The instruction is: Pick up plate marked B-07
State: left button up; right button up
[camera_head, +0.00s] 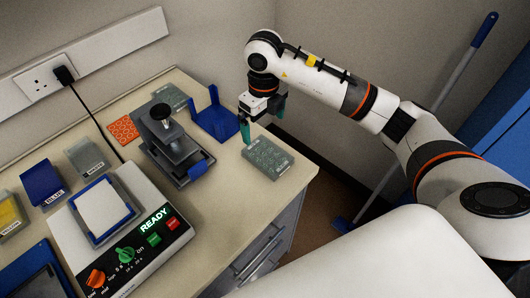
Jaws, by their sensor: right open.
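A grey-green well plate (268,157) lies flat near the bench's right edge. It has a light label on its front side, too small to read, so I cannot tell if it says B-07. Another grey-green plate (172,96) lies at the back of the bench, partly hidden by the device in front of it; no mark on it is readable. My right gripper (263,124) points down with two teal fingers apart, empty, above and behind the nearer plate and not touching it. My left gripper is not in view.
A blue stand (215,119) is left of my right gripper. A grey device with a black knob (161,112) stands beside it. A white instrument showing READY (147,243) fills the front left. Labelled boxes, including a blue one (44,184), stand at left. Bench in front of the plate is clear.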

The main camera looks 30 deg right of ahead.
jog(key=p, duration=0.2)
send_over(267, 154)
jog(key=f, duration=0.6)
jog(key=shift+w+a+f, duration=0.2)
jog(key=shift+w+f, duration=0.05)
jog(key=shift+s+f+p, duration=0.1)
jog(key=shift+f+p, duration=0.2)
jog(key=shift+p, duration=0.15)
jog(key=f, duration=0.1)
jog(key=f+p, duration=0.1)
jog(key=f, duration=0.1)
jog(key=shift+s+d+f+p, duration=0.2)
jog(key=shift+d+f+p, duration=0.1)
jog(key=shift+p, duration=0.1)
jog(key=shift+f, duration=0.5)
jog(key=c, duration=1)
jog(key=shift+r, duration=0.1)
notch_tip(267, 154, up, 10)
jog(key=b, duration=0.3)
